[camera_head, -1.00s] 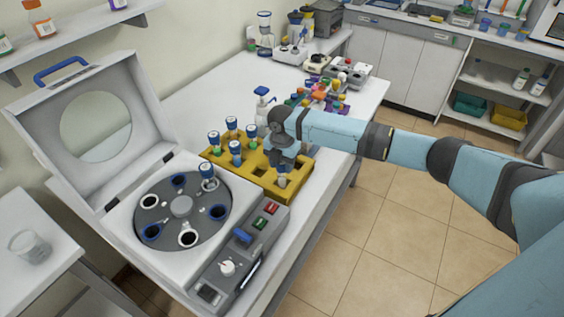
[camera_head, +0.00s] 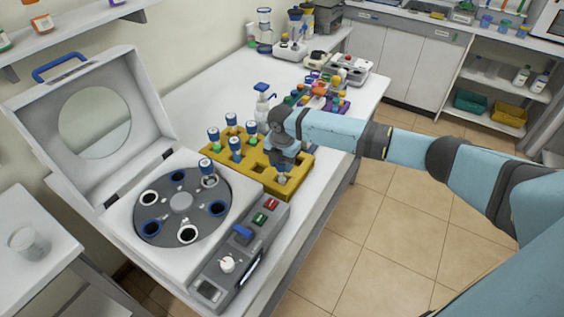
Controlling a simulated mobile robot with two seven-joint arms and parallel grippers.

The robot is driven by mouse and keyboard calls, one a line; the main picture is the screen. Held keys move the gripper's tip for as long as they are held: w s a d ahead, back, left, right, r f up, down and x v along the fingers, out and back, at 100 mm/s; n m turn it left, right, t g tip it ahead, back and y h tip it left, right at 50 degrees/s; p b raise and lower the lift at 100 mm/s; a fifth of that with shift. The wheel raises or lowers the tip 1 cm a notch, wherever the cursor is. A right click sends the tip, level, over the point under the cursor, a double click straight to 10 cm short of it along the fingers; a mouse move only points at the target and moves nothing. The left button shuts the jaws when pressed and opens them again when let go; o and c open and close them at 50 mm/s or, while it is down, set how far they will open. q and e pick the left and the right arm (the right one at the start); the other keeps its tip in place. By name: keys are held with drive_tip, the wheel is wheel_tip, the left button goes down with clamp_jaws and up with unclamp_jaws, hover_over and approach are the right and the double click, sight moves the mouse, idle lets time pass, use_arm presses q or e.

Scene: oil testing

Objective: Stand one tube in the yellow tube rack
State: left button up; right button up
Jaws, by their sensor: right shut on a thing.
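The yellow tube rack (camera_head: 219,163) lies on the white bench behind the centrifuge. Several blue-capped tubes stand in its left part, such as one tube (camera_head: 235,147) near its front edge. My right gripper (camera_head: 282,167) points down over the rack's right part. It is shut on a tube (camera_head: 282,179), whose lower end shows beneath the fingers at the rack's front right. The gripper hides its cap, and I cannot tell how deep it sits in a hole. Another blue-capped tube (camera_head: 208,174) stands in the centrifuge rotor. My left gripper is not in view.
The open centrifuge (camera_head: 182,207) with raised lid (camera_head: 95,122) stands at the front left. Its control panel (camera_head: 240,250) is in front of the rack. A pump bottle (camera_head: 262,104) and a cluster of coloured items (camera_head: 319,90) stand behind the rack.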

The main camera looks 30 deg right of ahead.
drive_tip(key=shift+p, duration=0.4)
idle(0.5)
drive_tip(key=o, duration=1)
